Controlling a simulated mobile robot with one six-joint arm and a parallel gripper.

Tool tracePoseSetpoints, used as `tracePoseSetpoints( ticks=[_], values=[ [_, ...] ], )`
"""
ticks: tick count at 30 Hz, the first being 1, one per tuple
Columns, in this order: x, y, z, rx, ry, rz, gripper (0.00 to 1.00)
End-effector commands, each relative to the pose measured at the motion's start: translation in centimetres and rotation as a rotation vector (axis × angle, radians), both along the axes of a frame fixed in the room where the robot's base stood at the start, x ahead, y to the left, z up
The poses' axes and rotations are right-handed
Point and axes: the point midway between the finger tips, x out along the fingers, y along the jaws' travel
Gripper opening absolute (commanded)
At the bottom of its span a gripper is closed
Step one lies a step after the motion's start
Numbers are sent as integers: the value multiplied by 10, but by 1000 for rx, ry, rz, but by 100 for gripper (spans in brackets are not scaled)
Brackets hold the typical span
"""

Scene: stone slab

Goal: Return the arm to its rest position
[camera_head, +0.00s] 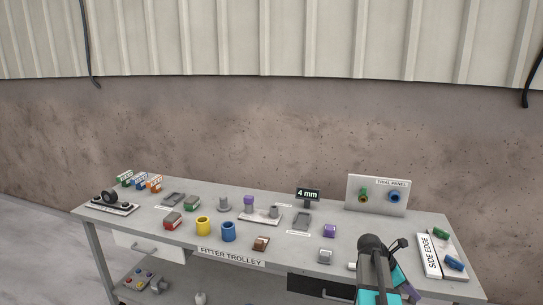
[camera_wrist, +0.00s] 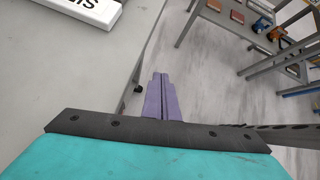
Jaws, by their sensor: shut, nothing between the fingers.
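My gripper (camera_wrist: 160,80) shows in the wrist view as two purple fingers pressed together with nothing between them. It is beside the grey edge of the trolley top (camera_wrist: 75,75), over the floor side.
On the trolley top stand a yellow cup (camera_head: 203,226), a blue cup (camera_head: 228,231), a purple block (camera_head: 329,231) and several small parts. An upright panel (camera_head: 376,195) is at the back right. A white side-edge strip (camera_head: 428,256) is right of my arm.

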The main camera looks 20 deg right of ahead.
Motion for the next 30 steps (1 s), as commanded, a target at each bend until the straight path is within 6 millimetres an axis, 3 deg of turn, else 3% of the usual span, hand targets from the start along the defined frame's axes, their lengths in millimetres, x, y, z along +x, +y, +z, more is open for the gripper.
tracePoseSetpoints(
  ticks=[1,7,14,23,30],
  values=[
    [4,15,-17,16,18,22,0],
    [13,72,-76,84,77,98,0],
    [10,137,-142,157,115,149,0],
    [-15,223,-220,239,123,140,0],
    [-51,287,-275,289,109,70,0]
  ],
)
